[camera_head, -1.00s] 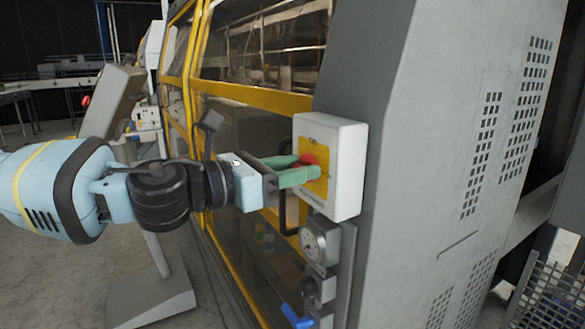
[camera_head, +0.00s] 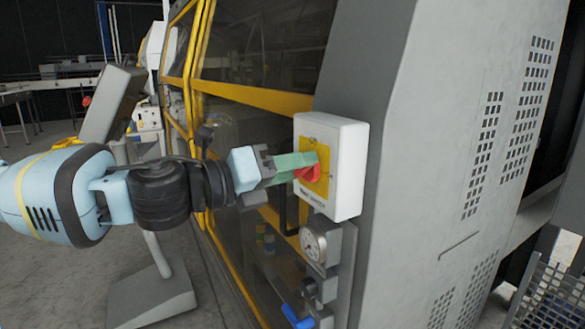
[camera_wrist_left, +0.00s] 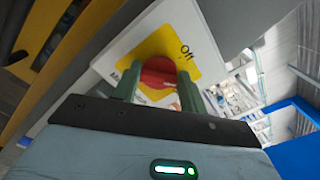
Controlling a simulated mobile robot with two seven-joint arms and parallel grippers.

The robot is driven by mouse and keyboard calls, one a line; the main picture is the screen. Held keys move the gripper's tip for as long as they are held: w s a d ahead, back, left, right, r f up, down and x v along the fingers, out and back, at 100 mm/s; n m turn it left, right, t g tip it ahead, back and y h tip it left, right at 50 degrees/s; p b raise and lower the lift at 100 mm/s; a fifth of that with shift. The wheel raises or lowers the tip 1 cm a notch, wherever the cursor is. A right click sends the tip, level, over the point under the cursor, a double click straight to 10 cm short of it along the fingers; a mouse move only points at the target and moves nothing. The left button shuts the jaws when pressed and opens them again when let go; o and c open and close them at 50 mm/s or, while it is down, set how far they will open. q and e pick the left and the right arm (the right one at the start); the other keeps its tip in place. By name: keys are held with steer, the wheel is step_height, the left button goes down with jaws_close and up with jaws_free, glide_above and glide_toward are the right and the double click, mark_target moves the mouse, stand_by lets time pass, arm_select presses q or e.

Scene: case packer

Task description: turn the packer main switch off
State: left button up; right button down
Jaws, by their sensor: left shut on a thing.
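The main switch is a red rotary knob (camera_head: 309,173) on a yellow plate (camera_head: 322,160), on the front of a white box (camera_head: 349,165) fixed to the packer's grey side. My left gripper (camera_head: 306,166) has its green fingers shut on the red knob, and the wrist is rolled. In the left wrist view the red knob (camera_wrist_left: 158,74) sits between the two green fingers, with the word "Off" readable on the plate above it to the right. The fingers partly hide the knob in the head view. My right gripper is not in view.
A round gauge (camera_head: 313,246) and a blue-handled valve (camera_head: 297,317) sit below the switch box. Yellow-framed clear guard panels (camera_head: 258,97) run along the packer behind my gripper. A tilted grey panel on a stand (camera_head: 112,103) is at the left.

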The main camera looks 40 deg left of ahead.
arm_select(q)
steer(key=n, duration=0.6)
steer(key=n+b, duration=0.1)
steer(key=n, duration=0.2)
steer(key=shift+f+n, duration=0.25)
steer(key=shift+n, duration=0.15)
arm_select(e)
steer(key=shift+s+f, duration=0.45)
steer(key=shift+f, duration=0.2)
arm_select(q)
steer(key=o, duration=0.9)
steer(key=shift+o, duration=0.2)
steer(key=shift+a, duration=0.1)
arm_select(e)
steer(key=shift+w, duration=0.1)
